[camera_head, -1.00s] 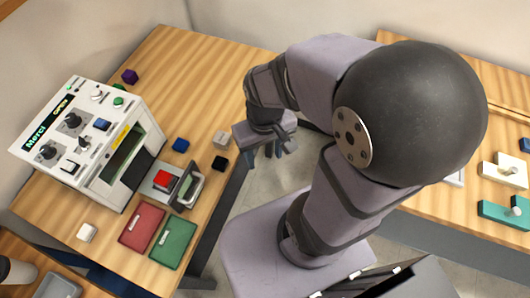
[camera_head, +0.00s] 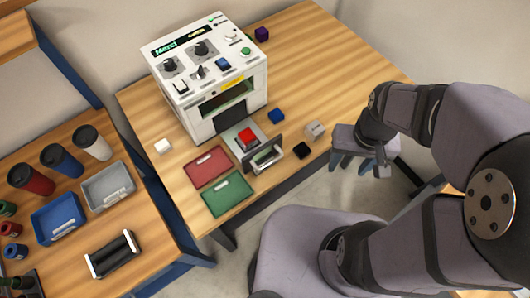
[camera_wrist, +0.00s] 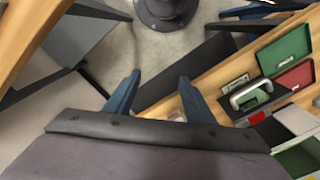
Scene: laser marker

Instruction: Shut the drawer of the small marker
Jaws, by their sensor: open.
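The small marker (camera_head: 197,105) is a white box with knobs, a lit display and a front opening, on the wooden table. Its drawer (camera_head: 236,128) is pulled out in front, with a red block (camera_head: 247,136) in it. The drawer's dark front plate with its pale handle (camera_head: 268,157) stands upright at the outer end. In the wrist view the handle (camera_wrist: 250,92) is at right, the red block (camera_wrist: 257,118) partly hidden. My gripper (camera_head: 365,167) is open and empty, right of the drawer and apart from it, beyond the table's front edge. Its fingers (camera_wrist: 159,76) show in the wrist view.
A red tray (camera_head: 209,168) and a green tray (camera_head: 228,194) lie left of the drawer. A blue cube (camera_head: 276,116), a black block (camera_head: 301,151) and a grey block (camera_head: 315,130) stand right of it. Cups and bins are on the left table (camera_head: 150,235).

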